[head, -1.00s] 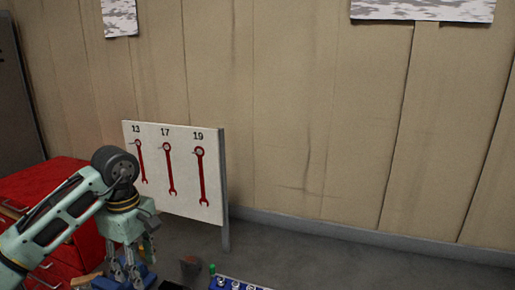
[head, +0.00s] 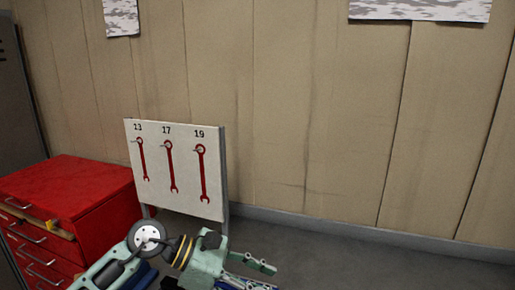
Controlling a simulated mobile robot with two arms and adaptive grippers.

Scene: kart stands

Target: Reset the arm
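My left arm comes in from the lower left in the head view. Its pale green gripper (head: 262,274) now lies low at the bottom edge, with its fingers pointing right. The fingers are apart with nothing seen between them, though the lower one is partly cut off by the frame edge. It is in front of and below the white tool board. My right gripper is not in view.
A white board (head: 155,190) with red wrench shapes (head: 171,167) marked 13, 17 and 19 stands behind my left gripper. A red drawer cabinet (head: 75,185) is at left, one drawer partly open. Bare floor (head: 350,260) lies at right, before the tan wall.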

